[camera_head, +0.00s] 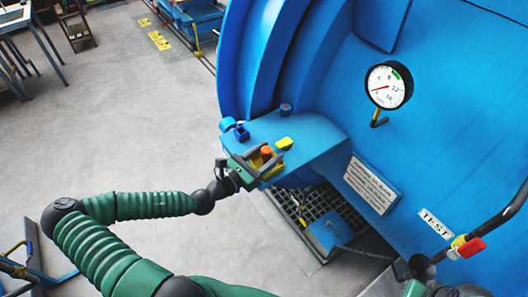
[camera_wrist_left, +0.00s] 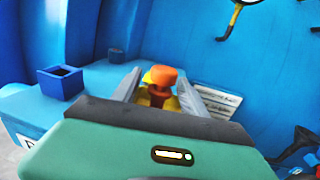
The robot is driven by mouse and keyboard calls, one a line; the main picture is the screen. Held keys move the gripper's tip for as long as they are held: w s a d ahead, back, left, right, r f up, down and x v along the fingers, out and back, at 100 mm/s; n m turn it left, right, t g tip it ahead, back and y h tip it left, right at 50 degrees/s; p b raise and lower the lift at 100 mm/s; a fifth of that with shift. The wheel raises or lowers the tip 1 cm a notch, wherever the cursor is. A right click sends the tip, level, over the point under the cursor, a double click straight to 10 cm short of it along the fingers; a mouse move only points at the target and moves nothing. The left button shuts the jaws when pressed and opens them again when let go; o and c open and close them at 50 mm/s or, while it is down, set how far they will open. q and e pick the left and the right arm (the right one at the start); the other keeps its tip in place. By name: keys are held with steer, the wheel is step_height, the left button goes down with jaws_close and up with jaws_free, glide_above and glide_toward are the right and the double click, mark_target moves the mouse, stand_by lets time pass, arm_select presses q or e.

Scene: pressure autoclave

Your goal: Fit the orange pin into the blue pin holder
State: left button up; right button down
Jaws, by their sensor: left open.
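The orange pin (camera_head: 266,151) stands upright at the blue ledge, with yellow around its lower part; it also shows in the left wrist view (camera_wrist_left: 162,78). My left gripper (camera_head: 264,160) is open, with its fingers on either side of the pin; they also show in the left wrist view (camera_wrist_left: 160,88). I cannot tell whether they touch it. The blue pin holder (camera_head: 241,133) is a small square box, left of the gripper on the ledge. Its dark open top shows in the left wrist view (camera_wrist_left: 60,80). The pin's lower end is hidden.
The blue ledge (camera_head: 310,132) joins the large blue autoclave body. A dark knob (camera_head: 286,108) stands on it behind the pin. A pressure gauge (camera_head: 389,86) and a red-and-yellow handle (camera_head: 468,246) are to the right. Open floor lies left.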

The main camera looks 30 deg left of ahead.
arm_select(q)
steer(key=shift+w+d, duration=0.4)
steer(key=shift+w, duration=0.2)
steer(key=shift+w+d, duration=0.4)
steer(key=shift+w, duration=0.2)
steer(key=shift+s+a, duration=0.2)
steer(key=shift+a, duration=0.45)
steer(key=c, duration=0.9)
jaws_close()
steer(key=shift+d, duration=0.25)
steer(key=shift+d+r, duration=0.1)
steer(key=shift+r, duration=0.1)
